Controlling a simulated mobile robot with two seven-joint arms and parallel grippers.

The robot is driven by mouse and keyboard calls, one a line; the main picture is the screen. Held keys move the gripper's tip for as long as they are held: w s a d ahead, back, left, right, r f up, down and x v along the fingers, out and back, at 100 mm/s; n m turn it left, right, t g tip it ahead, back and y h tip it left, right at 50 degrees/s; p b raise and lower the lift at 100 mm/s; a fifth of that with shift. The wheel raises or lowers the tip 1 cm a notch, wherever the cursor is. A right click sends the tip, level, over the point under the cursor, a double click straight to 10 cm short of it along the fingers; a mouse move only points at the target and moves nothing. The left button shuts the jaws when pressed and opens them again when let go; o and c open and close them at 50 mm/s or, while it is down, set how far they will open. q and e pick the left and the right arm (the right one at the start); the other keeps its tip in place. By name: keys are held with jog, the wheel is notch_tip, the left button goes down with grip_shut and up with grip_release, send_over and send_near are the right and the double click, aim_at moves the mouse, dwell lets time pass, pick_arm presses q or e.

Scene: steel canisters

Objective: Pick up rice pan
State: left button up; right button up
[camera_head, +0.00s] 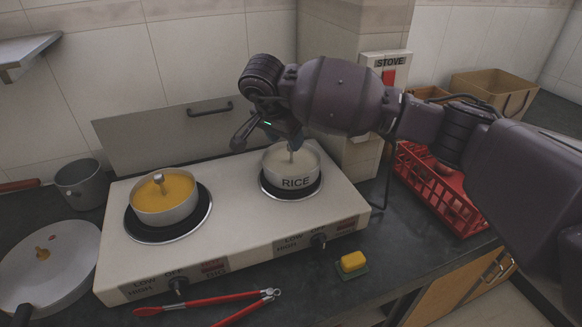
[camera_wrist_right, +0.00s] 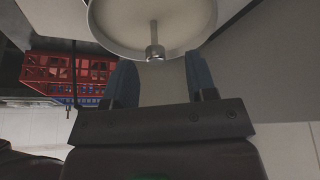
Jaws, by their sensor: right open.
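The rice pan (camera_head: 296,182) is a pale metal pot with "RICE" on its side, standing on the right burner of the white stove. It holds whitish contents, and a metal stem stands up in the middle. In the right wrist view the pan (camera_wrist_right: 118,38) shows at the top, with the stem (camera_wrist_right: 155,45) in front of the fingers. My right gripper (camera_head: 288,140) is just behind and above the pan in the head view. In the right wrist view its two blue fingers (camera_wrist_right: 162,82) are apart with nothing between them. My left gripper is out of view.
A second pot (camera_head: 165,205) with yellow contents stands on the left burner. Red tongs (camera_head: 205,306) and a yellow sponge (camera_head: 353,261) lie in front of the stove. A red crate (camera_head: 440,190) is at right. A lid (camera_head: 50,262) and grey pot (camera_head: 84,184) are at left.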

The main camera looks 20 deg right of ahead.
aim_at(291, 158)
jog(key=x, duration=0.4)
jog(key=shift+s+d+b, duration=0.1)
jog(key=shift+d+b, duration=0.25)
jog(key=shift+d+f, duration=0.15)
jog(key=shift+f, duration=0.3)
jog(key=shift+r, duration=0.1)
jog(key=shift+c, duration=0.4)
grip_shut()
